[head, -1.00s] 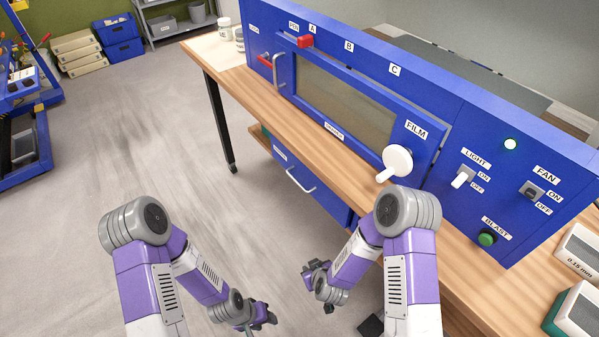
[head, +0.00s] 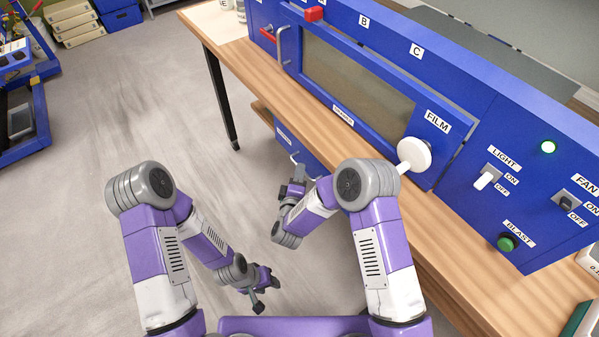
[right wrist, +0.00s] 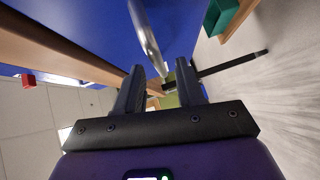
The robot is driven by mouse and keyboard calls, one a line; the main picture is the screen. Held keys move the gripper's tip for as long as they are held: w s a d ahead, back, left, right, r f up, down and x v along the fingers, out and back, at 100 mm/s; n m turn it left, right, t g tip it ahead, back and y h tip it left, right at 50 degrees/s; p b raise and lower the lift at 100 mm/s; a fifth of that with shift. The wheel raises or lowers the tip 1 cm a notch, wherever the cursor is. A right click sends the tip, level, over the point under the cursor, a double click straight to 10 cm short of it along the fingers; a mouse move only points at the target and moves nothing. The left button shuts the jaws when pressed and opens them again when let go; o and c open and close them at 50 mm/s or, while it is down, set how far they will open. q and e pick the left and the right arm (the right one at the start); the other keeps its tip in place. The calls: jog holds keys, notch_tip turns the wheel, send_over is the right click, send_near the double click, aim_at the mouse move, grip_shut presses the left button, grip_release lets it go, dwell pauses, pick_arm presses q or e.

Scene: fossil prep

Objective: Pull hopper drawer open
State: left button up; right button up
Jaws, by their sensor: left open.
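The blue hopper drawer (head: 286,137) sits under the wooden bench top, and its front looks shut. My right arm hides much of it in the head view. Its silver bar handle (right wrist: 147,36) shows in the right wrist view, just ahead of the fingertips. My right gripper (head: 296,182) is beside the drawer front in the head view. In the right wrist view its two fingers (right wrist: 160,72) are apart with nothing held between them; I cannot tell whether they touch the handle. My left gripper (head: 264,283) is open and empty, low over the floor.
The blue cabinet (head: 460,90) with a window, white knob (head: 415,154) and switches stands on the bench (head: 250,85). A black bench leg (head: 222,105) stands left of the drawer. A blue cart (head: 25,120) is at far left; the floor between is clear.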

jog(key=shift+w+d+f, duration=0.1)
jog(key=shift+w, duration=0.85)
grip_shut()
